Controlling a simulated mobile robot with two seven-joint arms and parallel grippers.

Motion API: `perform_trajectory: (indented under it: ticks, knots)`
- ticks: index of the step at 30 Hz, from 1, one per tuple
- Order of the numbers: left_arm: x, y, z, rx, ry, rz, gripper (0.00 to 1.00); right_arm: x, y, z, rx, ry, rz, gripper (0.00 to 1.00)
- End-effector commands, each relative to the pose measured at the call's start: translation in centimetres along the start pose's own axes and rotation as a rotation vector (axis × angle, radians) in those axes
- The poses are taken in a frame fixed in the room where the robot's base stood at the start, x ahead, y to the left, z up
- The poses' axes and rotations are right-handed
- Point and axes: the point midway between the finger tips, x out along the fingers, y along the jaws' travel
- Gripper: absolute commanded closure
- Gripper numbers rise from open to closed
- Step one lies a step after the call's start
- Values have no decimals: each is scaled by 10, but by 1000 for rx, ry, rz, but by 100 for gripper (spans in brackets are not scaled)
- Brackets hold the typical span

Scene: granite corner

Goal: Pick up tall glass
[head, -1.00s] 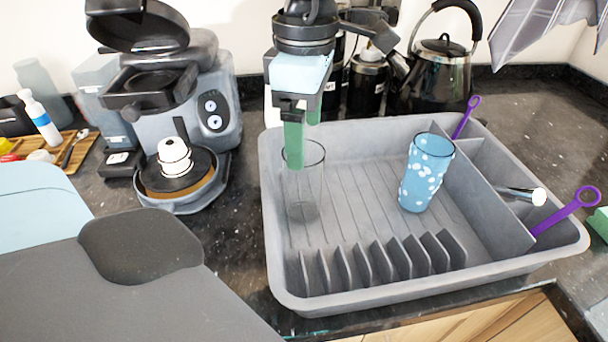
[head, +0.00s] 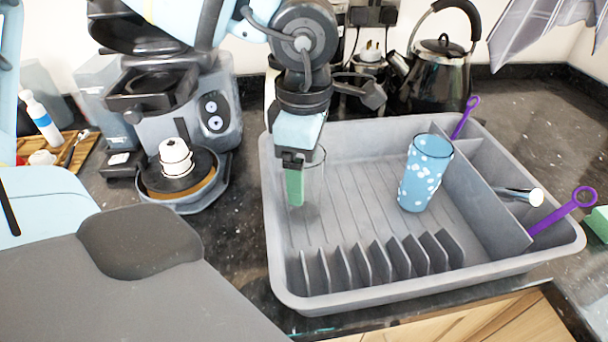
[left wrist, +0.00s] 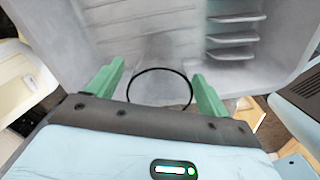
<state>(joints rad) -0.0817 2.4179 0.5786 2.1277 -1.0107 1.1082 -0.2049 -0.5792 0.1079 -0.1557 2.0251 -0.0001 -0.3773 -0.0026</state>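The clear tall glass (head: 316,180) stands upright in the left part of the grey dish rack (head: 360,285). My left gripper (head: 297,188) points down at it, and a green finger covers part of the glass in the head view. In the left wrist view the glass's round dark rim (left wrist: 160,70) lies between the two green fingers of the left gripper (left wrist: 158,82). The fingers are spread, with a small gap on the left; on the right I cannot tell whether finger and rim touch. My right gripper is not in view.
A blue spotted cup (head: 425,175) stands in the rack, right of the glass. Plate slots (head: 380,262) line the rack's front. Purple-handled utensils (head: 565,210) lie in the right compartments. A grey coffee machine (head: 185,110) stands left, a black kettle (head: 440,70) behind.

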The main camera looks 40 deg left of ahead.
Motion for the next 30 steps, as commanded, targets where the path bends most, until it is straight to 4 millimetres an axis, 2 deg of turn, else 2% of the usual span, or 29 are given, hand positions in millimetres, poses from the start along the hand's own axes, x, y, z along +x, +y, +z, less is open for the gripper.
perform_trajectory:
  ticks: [1, 9, 12, 23, 26, 30]
  knots:
    - [0, 0, 0, 0, 0, 0, 28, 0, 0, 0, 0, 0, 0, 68]
    - [0, 0, 0, 0, 0, 1, 63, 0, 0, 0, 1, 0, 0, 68]
    - [-1, 0, 0, 0, -1, 1, 73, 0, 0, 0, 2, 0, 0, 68]
    - [-6, 1, 0, -1, -1, 3, 73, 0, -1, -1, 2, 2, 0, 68]
    - [-15, 1, 1, -1, -3, 4, 73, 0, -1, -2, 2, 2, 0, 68]
    - [-37, 1, 1, -1, -4, 6, 73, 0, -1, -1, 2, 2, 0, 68]
